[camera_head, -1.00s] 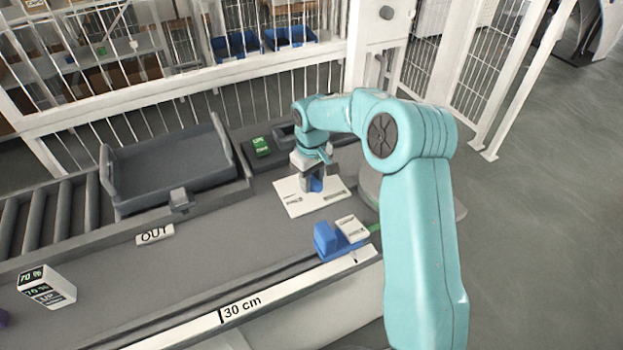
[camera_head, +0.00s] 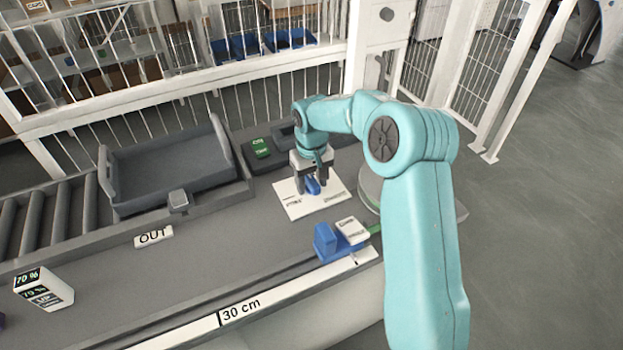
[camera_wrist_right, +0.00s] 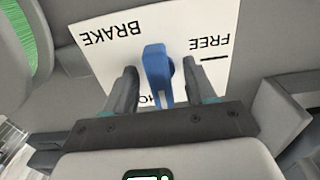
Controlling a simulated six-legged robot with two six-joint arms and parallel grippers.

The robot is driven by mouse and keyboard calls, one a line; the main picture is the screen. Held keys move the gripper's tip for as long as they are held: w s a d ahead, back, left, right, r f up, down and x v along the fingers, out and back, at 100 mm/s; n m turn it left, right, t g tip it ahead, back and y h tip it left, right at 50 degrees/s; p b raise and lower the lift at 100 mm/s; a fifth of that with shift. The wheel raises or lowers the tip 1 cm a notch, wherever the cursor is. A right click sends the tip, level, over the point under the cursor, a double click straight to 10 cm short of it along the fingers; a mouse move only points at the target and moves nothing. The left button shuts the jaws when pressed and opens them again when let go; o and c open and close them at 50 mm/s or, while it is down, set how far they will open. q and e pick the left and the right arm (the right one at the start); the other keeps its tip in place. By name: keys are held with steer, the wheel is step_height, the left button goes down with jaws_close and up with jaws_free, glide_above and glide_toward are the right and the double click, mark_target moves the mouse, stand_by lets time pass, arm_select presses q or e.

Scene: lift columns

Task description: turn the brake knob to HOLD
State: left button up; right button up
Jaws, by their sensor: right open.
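The blue brake knob (camera_head: 313,186) stands on a white label plate (camera_head: 292,209) on the counter. In the right wrist view the knob (camera_wrist_right: 157,72) lies between the two dark fingers, with a gap showing on each side. The plate (camera_wrist_right: 105,58) reads BRAKE and FREE there; a third word is mostly hidden behind the knob and gripper. My right gripper (camera_head: 312,188) points down over the plate, open, its fingers on either side of the knob; it also shows in the wrist view (camera_wrist_right: 155,88). My left gripper is not in view.
A blue block with a white label (camera_head: 343,238) sits at the counter's front edge. A grey tray (camera_head: 165,170) and an OUT sign (camera_head: 154,237) lie left. A white 70 % block (camera_head: 44,288) stands front left.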

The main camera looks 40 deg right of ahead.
mark_target(312, 180)
steer(key=shift+r+p, duration=3.35)
steer(key=shift+r, duration=1.25)
steer(key=shift+f, duration=0.1)
